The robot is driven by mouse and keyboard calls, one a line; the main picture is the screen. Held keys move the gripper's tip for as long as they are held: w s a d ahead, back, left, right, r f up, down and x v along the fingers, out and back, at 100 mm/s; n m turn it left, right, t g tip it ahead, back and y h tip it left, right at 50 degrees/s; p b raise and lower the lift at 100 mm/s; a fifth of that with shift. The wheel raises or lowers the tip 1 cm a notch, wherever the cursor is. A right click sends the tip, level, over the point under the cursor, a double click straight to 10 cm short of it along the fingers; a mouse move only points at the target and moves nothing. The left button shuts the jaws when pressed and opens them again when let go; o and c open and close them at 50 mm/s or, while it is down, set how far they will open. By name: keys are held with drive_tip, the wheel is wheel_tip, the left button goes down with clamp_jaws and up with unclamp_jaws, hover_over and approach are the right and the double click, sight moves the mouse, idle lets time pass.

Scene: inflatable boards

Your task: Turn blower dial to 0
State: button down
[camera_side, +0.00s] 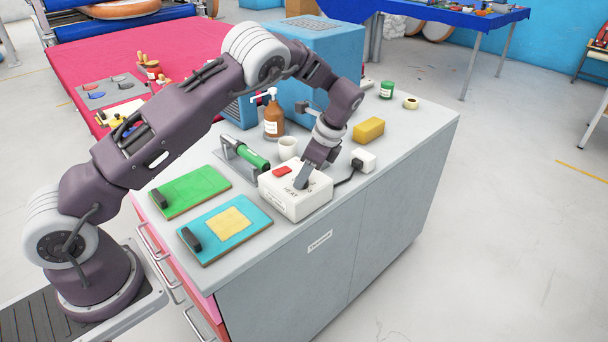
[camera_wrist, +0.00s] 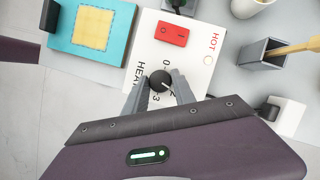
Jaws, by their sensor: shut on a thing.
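The white control box (camera_side: 293,198) sits near the front edge of the grey cabinet top, with a red rocker switch (camera_wrist: 171,34) and the letters HOT and HEAT on its face. Its round black dial (camera_wrist: 160,80) shows in the wrist view with digits around it; a 0 is on the side nearer the switch, and a 2 and a 3 are on the opposite side. A short pale mark on the dial points toward the lower right, near the 2. My gripper (camera_wrist: 160,83) is shut on the dial, one finger on each side. In the side view my gripper (camera_side: 302,180) hides the dial.
A green-handled tool (camera_side: 252,157) in a grey stand and a white cup (camera_side: 287,147) are behind the box. A white plug block (camera_side: 364,160) with a black cable is at its right. A teal board (camera_side: 205,225) and a green board (camera_side: 185,188) lie left. Open floor is in front.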

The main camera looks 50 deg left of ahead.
drive_tip(key=n, duration=0.2)
drive_tip(key=n+g+h, duration=0.1)
drive_tip(key=n, duration=0.2)
drive_tip(key=shift+w+a+n+h, duration=0.1)
drive_tip(key=shift+w+n+h, duration=0.05)
drive_tip(key=shift+n+h, duration=0.15)
drive_tip(key=n+h, duration=0.1)
drive_tip(key=n, duration=0.1)
drive_tip(key=n+g, duration=0.1)
drive_tip(key=n, duration=0.2)
drive_tip(key=shift+a+h, duration=0.15)
drive_tip(key=shift+h, duration=0.25)
drive_tip(key=n+h, duration=0.2)
drive_tip(key=n, duration=0.3)
drive_tip(key=shift+a+n, duration=0.1)
drive_tip(key=shift+n, duration=0.3)
drive_tip(key=n, duration=0.2)
drive_tip(key=n+t+h, duration=0.1)
drive_tip(key=n, duration=0.1)
drive_tip(key=shift+a+n+h, duration=0.1)
drive_tip(key=shift+n+h, duration=0.2)
drive_tip(key=shift+n, duration=0.1)
drive_tip(key=c, duration=1.1)
unclamp_jaws()
drive_tip(key=shift+o, duration=0.2)
